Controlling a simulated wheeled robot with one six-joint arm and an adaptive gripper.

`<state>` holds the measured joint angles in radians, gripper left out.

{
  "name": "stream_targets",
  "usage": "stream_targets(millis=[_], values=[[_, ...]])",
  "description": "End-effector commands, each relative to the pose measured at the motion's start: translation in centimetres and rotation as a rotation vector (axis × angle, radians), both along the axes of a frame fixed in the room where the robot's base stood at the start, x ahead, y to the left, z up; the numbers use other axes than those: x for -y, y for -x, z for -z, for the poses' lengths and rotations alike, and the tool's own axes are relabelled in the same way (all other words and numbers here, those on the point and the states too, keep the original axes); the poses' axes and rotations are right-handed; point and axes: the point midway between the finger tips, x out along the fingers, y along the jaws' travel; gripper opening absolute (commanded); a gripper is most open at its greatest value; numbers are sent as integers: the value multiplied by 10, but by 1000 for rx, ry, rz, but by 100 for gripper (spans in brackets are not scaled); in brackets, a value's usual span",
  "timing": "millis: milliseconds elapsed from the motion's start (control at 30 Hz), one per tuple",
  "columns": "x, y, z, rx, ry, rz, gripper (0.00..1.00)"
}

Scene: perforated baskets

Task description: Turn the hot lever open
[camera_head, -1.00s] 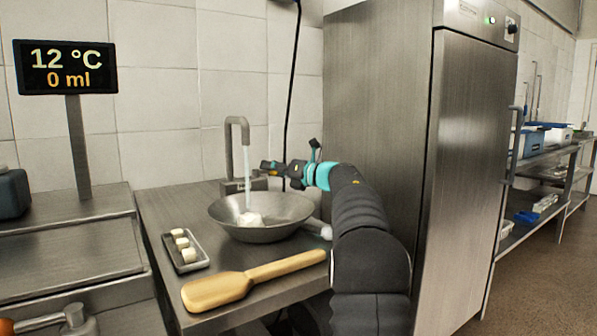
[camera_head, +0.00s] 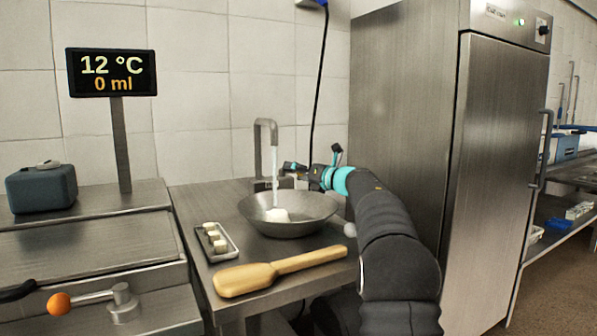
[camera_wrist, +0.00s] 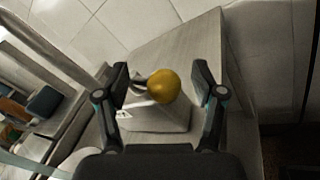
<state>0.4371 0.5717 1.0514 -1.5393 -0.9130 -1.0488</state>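In the wrist view a yellow-orange ball knob (camera_wrist: 164,86) on a short metal arm stands over a grey metal box (camera_wrist: 155,117) with a small label. My gripper (camera_wrist: 162,73) is open. The knob shows between its fingers with a gap on each side; its depth relative to the fingertips is unclear. In the head view my gripper (camera_head: 288,168) is at the right of the tap (camera_head: 266,150), behind the bowl, and hides the knob. Water runs from the tap into the metal bowl (camera_head: 310,222), where a white lump (camera_head: 276,215) lies. The display (camera_head: 111,72) reads 12 °C and 0 ml.
A tray (camera_head: 232,249) with white cubes and a wooden paddle (camera_head: 250,279) lie in front of the bowl. Another orange-knobbed lever (camera_head: 60,303) is at lower left. A tall steel cabinet (camera_head: 490,170) stands right of my arm.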

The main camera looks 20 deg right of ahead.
Motion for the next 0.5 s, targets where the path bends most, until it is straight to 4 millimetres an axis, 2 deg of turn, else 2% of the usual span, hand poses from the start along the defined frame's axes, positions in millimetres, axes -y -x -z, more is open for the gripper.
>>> stream_targets(millis=[367,500], values=[[6,3,-4,5,-2,10,67],[11,13,-6,6,-3,10,67]])
